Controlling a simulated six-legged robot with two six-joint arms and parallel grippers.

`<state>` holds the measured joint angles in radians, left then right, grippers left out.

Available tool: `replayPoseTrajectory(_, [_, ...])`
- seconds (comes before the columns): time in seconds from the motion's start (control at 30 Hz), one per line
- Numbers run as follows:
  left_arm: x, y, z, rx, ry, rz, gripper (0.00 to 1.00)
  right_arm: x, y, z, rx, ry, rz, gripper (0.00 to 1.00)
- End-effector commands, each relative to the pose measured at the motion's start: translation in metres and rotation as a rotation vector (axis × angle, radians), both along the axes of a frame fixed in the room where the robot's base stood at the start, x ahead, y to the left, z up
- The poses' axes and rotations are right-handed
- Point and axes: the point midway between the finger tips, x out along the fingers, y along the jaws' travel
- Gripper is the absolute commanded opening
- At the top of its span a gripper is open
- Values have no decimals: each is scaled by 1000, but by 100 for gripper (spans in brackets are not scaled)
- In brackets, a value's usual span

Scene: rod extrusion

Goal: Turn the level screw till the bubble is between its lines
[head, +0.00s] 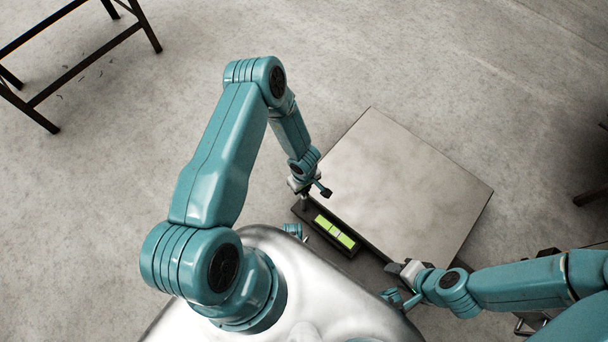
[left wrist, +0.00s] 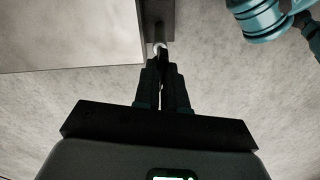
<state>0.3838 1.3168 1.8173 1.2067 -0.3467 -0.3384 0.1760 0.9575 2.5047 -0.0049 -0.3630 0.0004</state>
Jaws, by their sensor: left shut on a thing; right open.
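The level (head: 334,232) is a bright green vial in a dark housing along the near left edge of a grey plate (head: 410,190). Dark lines cross the vial; I cannot make out the bubble between them. My left gripper (head: 304,200) points down at the housing's far left end. In the left wrist view its dark fingers (left wrist: 162,85) are closed together on a small pale piece, likely the level screw (left wrist: 160,47), beside the plate's edge. The fingers hide most of it. My right gripper (head: 393,268) is open near the plate's near corner, apart from the level.
A dark metal frame (head: 75,75) stands on the concrete floor at the upper left. Another dark object (head: 591,194) shows at the right edge. The plate's top is bare, and the floor (head: 450,70) beyond it is clear.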

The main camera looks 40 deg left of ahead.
Motion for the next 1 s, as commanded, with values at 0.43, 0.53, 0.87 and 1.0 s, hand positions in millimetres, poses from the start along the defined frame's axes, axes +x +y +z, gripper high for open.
replayPoseTrajectory(0.43, [0,1,0,2,-1,416,0,0,0,0,0,0,0,43])
replayPoseTrajectory(0.53, [0,1,0,2,-1,497,0,0,0,-1,0,0,0,43])
replayPoseTrajectory(0.87, [0,1,0,2,-1,690,0,0,0,-1,0,0,0,43])
replayPoseTrajectory(1.0, [0,1,0,3,-1,734,0,0,0,-1,0,0,0,43])
